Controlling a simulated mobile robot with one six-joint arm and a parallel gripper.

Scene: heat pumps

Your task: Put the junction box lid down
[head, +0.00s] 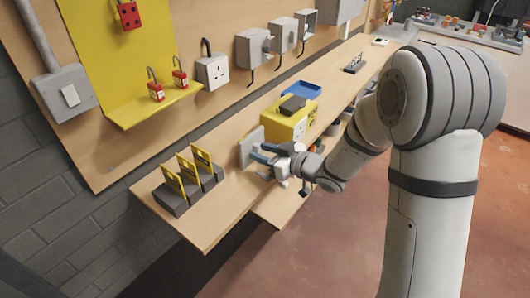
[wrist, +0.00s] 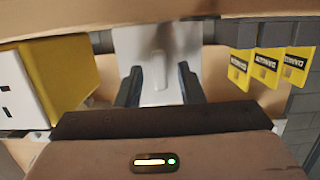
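The junction box lid is a light grey plate (head: 251,147) on the wooden shelf, standing roughly upright beside the yellow box. In the wrist view the lid (wrist: 133,43) is straight ahead, with a narrow raised grip at its middle. My gripper (head: 262,153) is right in front of the lid. In the wrist view my gripper's dark fingers (wrist: 160,78) are spread either side of the raised grip, with a visible gap on each side. The lid's lower edge is hidden, so I cannot tell exactly how it rests.
A yellow box (head: 287,122) with a dark item on top stands just behind the lid. A rack with yellow cards (head: 187,190) stands toward the shelf's near end. A blue tray (head: 301,91) lies farther back. Bare shelf (head: 232,190) shows between rack and lid.

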